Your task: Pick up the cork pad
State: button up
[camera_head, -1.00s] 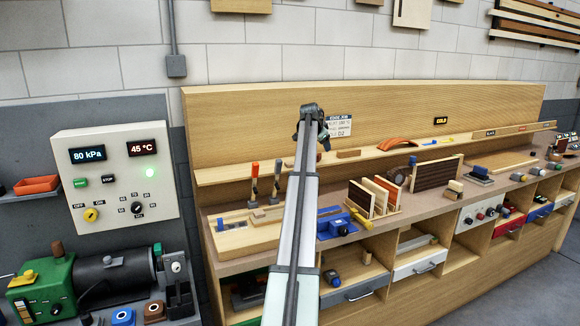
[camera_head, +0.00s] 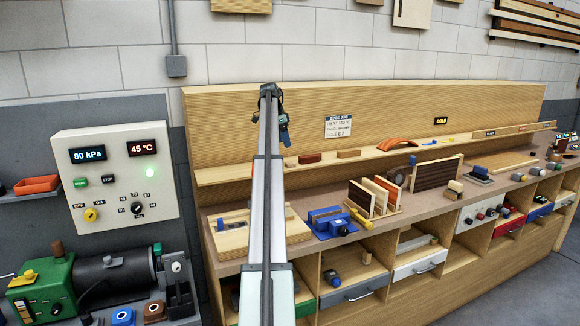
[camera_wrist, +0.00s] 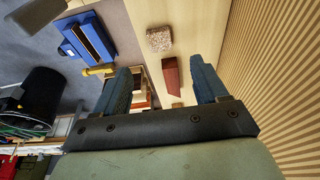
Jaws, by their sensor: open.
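The cork pad is a small speckled brown block (camera_wrist: 159,39), lying on the narrow wooden shelf in the wrist view. In the head view what seems to be its edge (camera_head: 291,162) shows beside my arm, which hides much of that spot. My gripper (camera_head: 285,143) is above the shelf near it, blue fingers pointing down. In the wrist view my gripper (camera_wrist: 160,66) is open and empty. The pad lies beyond the fingertips, roughly between their lines, and nothing touches it.
A dark red block (camera_wrist: 171,77) lies beside the pad on the shelf, also in the head view (camera_head: 310,158). A tan block (camera_head: 348,153) lies further right. The tall backboard (camera_head: 400,110) rises behind. A blue device (camera_head: 328,222) stands on the bench below.

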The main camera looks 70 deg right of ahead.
aim_at(290, 163)
jog(key=x, duration=1)
jog(key=shift+c, duration=0.4)
jog(key=c, duration=1)
jog(key=shift+r, duration=0.1)
jog(key=shift+c, duration=0.2)
